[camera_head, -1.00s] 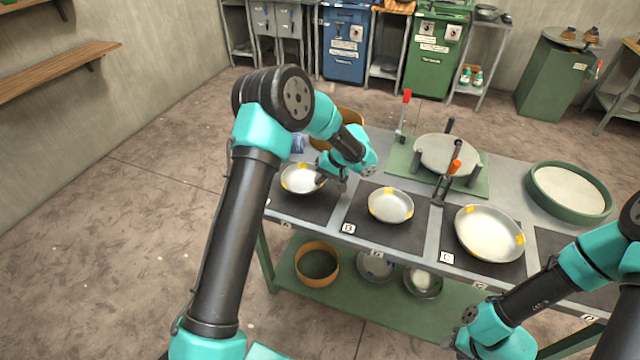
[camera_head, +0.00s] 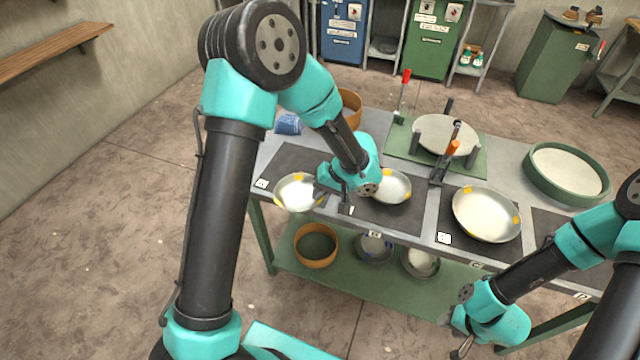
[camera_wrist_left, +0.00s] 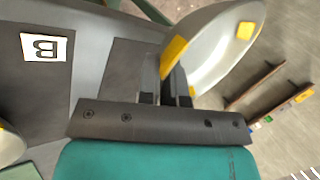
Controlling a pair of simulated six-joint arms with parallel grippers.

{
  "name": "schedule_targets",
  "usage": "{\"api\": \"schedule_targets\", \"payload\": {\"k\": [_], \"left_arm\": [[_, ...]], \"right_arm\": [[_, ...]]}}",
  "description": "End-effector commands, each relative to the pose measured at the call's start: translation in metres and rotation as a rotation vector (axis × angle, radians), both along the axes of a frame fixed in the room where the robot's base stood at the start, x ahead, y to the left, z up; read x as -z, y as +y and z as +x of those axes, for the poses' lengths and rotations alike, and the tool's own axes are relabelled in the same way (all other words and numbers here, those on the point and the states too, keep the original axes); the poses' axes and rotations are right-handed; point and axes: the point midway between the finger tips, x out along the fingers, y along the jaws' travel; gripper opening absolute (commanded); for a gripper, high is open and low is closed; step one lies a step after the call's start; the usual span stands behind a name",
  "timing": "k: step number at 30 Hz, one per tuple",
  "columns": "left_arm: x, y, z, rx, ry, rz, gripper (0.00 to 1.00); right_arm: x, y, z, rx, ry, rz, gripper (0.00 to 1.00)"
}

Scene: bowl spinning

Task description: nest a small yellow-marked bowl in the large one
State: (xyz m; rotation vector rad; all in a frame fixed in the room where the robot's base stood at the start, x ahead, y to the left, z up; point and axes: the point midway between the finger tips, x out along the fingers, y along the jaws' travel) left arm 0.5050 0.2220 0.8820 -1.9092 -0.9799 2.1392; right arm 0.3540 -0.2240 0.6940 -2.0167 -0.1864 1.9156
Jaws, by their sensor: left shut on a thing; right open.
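A small bowl with yellow marks (camera_head: 297,193) is held by its rim in my left gripper (camera_head: 322,194), over the front edge of the table near the mat marked A. In the left wrist view, the bowl (camera_wrist_left: 225,50) is tilted between the jaws of the gripper (camera_wrist_left: 173,88). A second yellow-marked bowl (camera_head: 393,186) sits on mat B, partly hidden behind my left wrist. The large yellow-marked bowl (camera_head: 486,215) rests on mat C at the right. My right gripper (camera_head: 462,340) is open and empty, low in front of the table.
A round plate on a clamp stand (camera_head: 446,135) with orange and red handles stands behind the bowls. A green-rimmed round tray (camera_head: 566,175) is at the back right. The lower shelf (camera_head: 345,285) holds several round containers.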

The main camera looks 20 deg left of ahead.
Motion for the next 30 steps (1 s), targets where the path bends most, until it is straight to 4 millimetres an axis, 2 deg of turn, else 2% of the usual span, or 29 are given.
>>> {"api": "schedule_targets", "payload": {"k": [16,20,25,30], "left_arm": [[0.000,-0.001,-0.002,0.000,0.000,0.000,0.00],[-0.003,-0.006,0.003,0.027,-0.002,-0.002,0.00],[-0.016,-0.036,0.027,0.171,-0.007,-0.015,0.00],[-0.041,-0.087,0.060,0.404,-0.009,-0.019,0.00]], "right_arm": [[0.000,0.000,0.000,0.000,0.000,0.000,0.43],[0.000,0.000,0.000,0.000,0.000,0.000,0.43],[0.000,0.000,0.000,0.000,0.000,0.000,0.43],[0.000,0.000,0.000,0.000,0.000,0.000,0.43]]}}
